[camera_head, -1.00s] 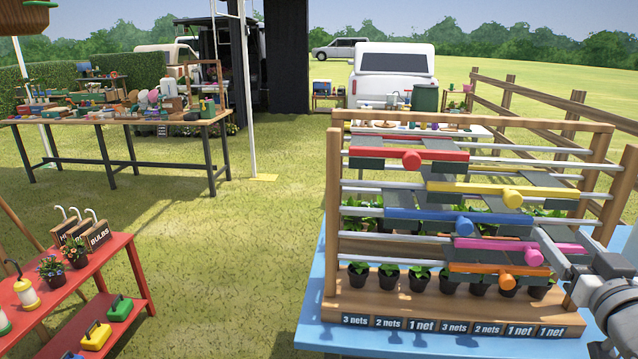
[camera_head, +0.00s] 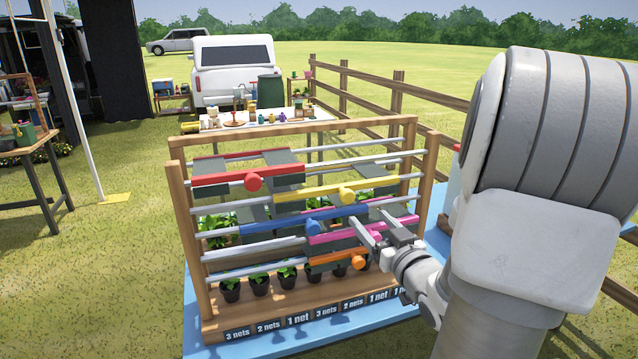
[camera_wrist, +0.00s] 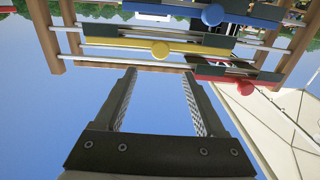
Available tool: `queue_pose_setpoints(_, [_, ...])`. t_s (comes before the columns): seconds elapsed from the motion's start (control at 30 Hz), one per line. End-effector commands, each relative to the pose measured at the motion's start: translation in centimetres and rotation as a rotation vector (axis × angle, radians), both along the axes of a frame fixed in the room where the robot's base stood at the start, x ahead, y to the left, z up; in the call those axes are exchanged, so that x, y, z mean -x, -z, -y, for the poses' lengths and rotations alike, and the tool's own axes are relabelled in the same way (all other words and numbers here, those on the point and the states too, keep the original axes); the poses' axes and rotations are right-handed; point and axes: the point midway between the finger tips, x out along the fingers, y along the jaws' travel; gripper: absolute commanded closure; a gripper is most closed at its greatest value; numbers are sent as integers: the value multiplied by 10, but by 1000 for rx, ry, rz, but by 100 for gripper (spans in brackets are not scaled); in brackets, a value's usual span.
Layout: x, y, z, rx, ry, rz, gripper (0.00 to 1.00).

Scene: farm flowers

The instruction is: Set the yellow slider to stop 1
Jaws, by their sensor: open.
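The yellow slider (camera_head: 312,193) is a yellow bar with a round yellow knob (camera_head: 347,196), on the wooden rack's rails below the red slider (camera_head: 220,180) and above the blue slider (camera_head: 290,219). Its knob sits near the bar's middle. My gripper (camera_head: 372,223) is open and empty in front of the rack's right part, overlapping the pink slider (camera_head: 325,237) in the head view. In the wrist view, which appears upside down, the yellow knob (camera_wrist: 160,50) lies beyond and between my open fingertips (camera_wrist: 159,74), apart from them. No stop markings are legible on the yellow slider's rail.
An orange slider (camera_head: 322,259) is lowest. Potted plants (camera_head: 260,283) stand behind "nets" labels (camera_head: 298,320) on the rack's base. The rack's wooden posts (camera_head: 184,250) bound the rails. The blue table (camera_head: 205,340) carries the rack. Grass is open to the left.

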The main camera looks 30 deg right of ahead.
Motion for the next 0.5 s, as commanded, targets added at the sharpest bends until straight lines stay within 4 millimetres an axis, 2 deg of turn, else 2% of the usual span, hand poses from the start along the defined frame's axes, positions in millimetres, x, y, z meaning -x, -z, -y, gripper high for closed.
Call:
queue_pose_setpoints(0.03, [-3, -5, 0, -3, -2, -1, 28])
queue_pose_setpoints(0.2, [-12, -3, 2, -4, 2, -4, 28])
queue_pose_setpoints(0.5, [-78, 0, 17, 1, 1, 0, 28])
